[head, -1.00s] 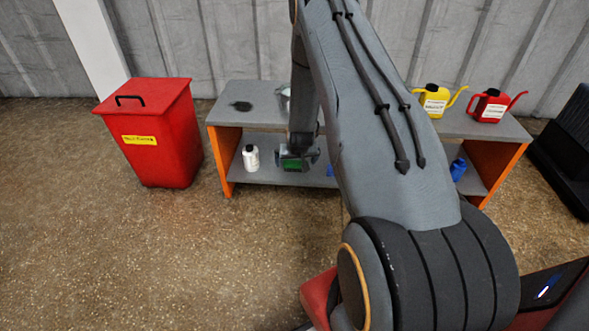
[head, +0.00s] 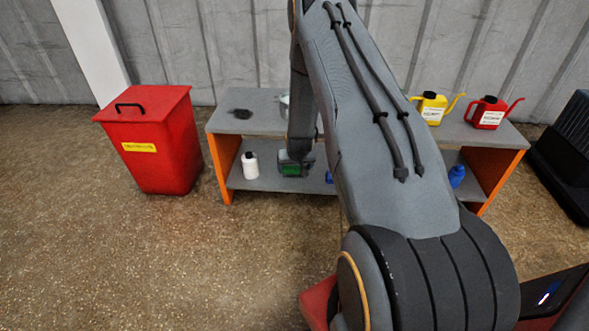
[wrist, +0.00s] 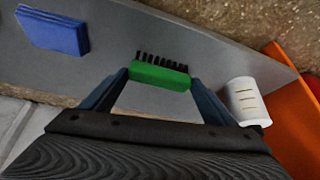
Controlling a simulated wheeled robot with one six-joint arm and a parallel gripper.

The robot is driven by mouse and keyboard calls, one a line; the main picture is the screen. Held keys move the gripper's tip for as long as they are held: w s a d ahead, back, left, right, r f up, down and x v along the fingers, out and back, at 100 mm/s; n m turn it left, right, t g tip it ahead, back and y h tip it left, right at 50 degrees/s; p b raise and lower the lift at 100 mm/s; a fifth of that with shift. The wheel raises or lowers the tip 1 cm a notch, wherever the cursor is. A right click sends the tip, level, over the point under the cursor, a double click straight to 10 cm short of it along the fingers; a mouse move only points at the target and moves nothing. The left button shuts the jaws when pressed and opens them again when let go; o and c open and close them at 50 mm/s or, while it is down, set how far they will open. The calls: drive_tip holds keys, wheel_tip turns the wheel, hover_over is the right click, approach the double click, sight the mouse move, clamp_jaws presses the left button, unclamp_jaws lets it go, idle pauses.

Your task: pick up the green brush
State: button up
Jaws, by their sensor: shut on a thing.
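The green brush (wrist: 160,76) has a green block and dark bristles. In the wrist view it lies across the gap between the fingertips of my gripper (wrist: 159,80), which is shut on it. In the head view the brush (head: 290,170) shows as a small green patch at my gripper (head: 295,163), at the lower shelf of the bench. My arm hides part of the area around it. I cannot tell whether the brush touches the shelf.
A white bottle (head: 250,165) stands close left of the gripper; it also shows in the wrist view (wrist: 247,101). A blue block (wrist: 52,33) lies on the lower shelf (head: 240,182). Above is the bench top (head: 262,112). A red bin (head: 160,150) stands left.

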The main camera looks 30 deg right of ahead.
drive_tip(key=shift+s+a+r, duration=0.1)
drive_tip(key=shift+s+r, duration=0.15)
drive_tip(key=shift+r, duration=0.2)
drive_tip(key=s+a+p, duration=0.3)
drive_tip(key=s, duration=0.5)
drive_tip(key=s+a+p, duration=0.2)
drive_tip(key=s+a, duration=0.1)
drive_tip(key=s, duration=0.5)
drive_tip(key=shift+a+p, duration=0.4)
drive_tip(key=shift+f, duration=0.1)
